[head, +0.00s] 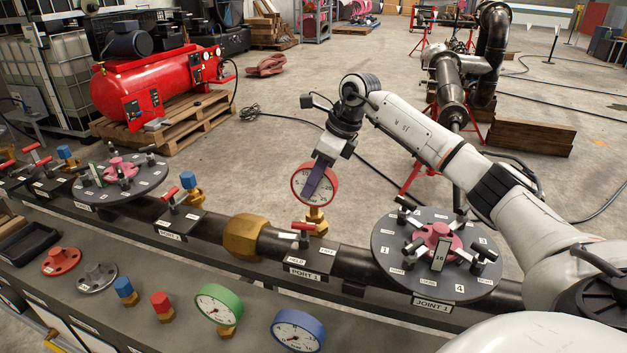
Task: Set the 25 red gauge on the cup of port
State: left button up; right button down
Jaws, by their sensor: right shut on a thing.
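The red-rimmed gauge (329,201) with a white dial is upright at PORT 1. My right gripper (317,184) comes down from above and is shut on it, with a purple-blue finger across the dial. Below the gauge is brass (317,222) at the port, behind a small red-handled valve (304,228). I cannot tell where the gauge's stem ends and the port's cup begins, or whether they touch. The PORT 1 block (310,262) sits on the dark pipe. My left gripper is not in view.
A green gauge (219,305), a blue gauge (297,331), and red (161,304) and blue (124,289) caps stand on the front bench. The JOINT 1 flange (390,243) with clamps lies right of the port. PORT 2 (170,233) has a blue cap (189,180).

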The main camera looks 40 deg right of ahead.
jog(key=shift+f+b, duration=0.4)
jog(key=shift+f, duration=0.45)
jog(key=c, duration=1.4)
grip_release()
jog(key=v, duration=1)
jog(key=shift+r, duration=0.15)
